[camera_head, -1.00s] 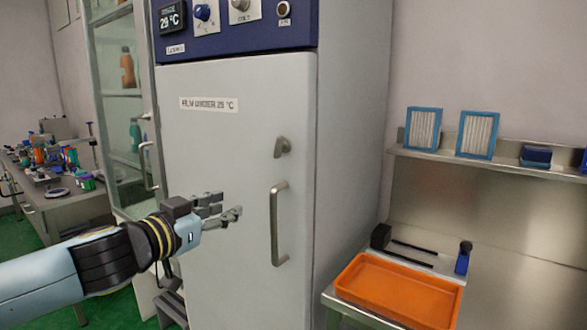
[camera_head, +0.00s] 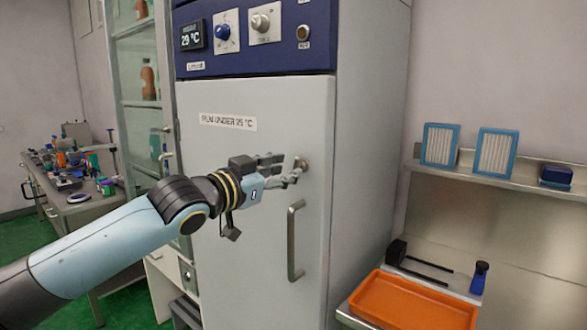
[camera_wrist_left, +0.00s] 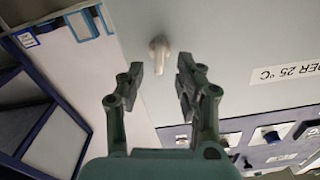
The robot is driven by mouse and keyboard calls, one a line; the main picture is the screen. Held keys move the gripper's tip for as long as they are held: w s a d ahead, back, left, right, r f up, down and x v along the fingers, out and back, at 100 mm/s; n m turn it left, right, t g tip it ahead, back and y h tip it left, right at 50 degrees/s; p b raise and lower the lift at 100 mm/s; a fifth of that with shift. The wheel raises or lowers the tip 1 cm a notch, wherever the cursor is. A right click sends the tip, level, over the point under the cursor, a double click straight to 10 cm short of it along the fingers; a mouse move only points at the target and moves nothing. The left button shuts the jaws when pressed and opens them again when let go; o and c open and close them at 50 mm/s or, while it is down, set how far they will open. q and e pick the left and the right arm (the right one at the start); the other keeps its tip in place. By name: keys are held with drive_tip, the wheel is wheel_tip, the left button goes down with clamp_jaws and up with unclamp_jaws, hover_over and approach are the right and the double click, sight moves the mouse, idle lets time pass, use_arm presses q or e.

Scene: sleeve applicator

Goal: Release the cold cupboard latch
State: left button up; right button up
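The cold cupboard (camera_head: 250,200) is a tall grey cabinet with a blue control panel; its door looks closed. Its small metal latch (camera_head: 302,164) sits on the door above the long bar handle (camera_head: 294,240). In the left wrist view the latch (camera_wrist_left: 160,55) shows whole, just beyond and between my fingertips. My left gripper (camera_head: 290,172) is at the latch from the left, partly covering it in the head view. In the left wrist view the gripper (camera_wrist_left: 160,78) has its two fingers apart with nothing between them. I cannot tell whether a finger touches the latch. My right gripper is not in view.
The panel (camera_head: 262,40) has a display (camera_head: 192,36) reading 29 °C and knobs. A label (camera_head: 228,121) is on the door. An orange tray (camera_head: 412,303) stands on the bench at right, under a shelf (camera_head: 500,172). A glass-fronted cabinet (camera_head: 140,60) is at left.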

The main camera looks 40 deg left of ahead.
sight(295, 167)
use_arm(q)
drive_tip(key=shift+w+d, duration=0.2)
drive_tip(key=shift+w, duration=1.5)
clamp_jaws()
